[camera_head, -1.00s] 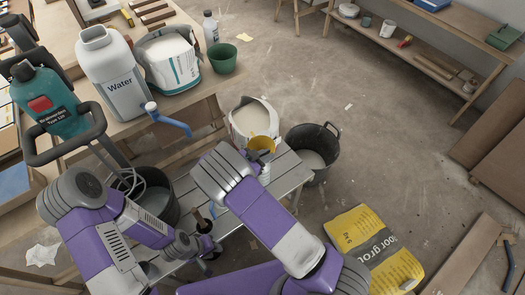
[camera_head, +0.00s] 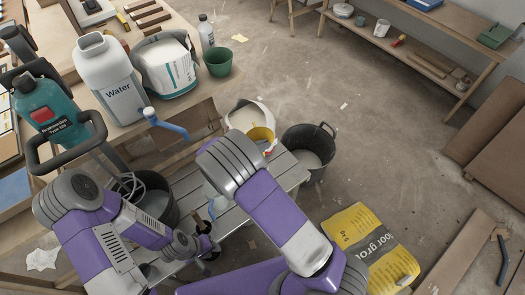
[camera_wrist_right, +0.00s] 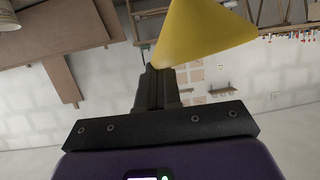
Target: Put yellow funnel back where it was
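The yellow funnel (camera_head: 262,134) shows in the head view just beyond my right wrist, in front of an open white sack. In the right wrist view the funnel (camera_wrist_right: 203,32) fills the upper middle, tilted, with its narrow end at the dark fingers. My right gripper (camera_wrist_right: 157,72) is shut on it there; in the head view my own wrist hides this gripper. My left gripper (camera_head: 207,246) is low over the grey slatted bench (camera_head: 228,222). Its fingers are small and partly hidden, so whether it is open is unclear.
A water canister (camera_head: 110,80), white bag (camera_head: 166,68) and green pot (camera_head: 219,62) are on the wooden table. A yellow grout bag (camera_head: 366,243) lies on the floor. Floor at centre right is clear.

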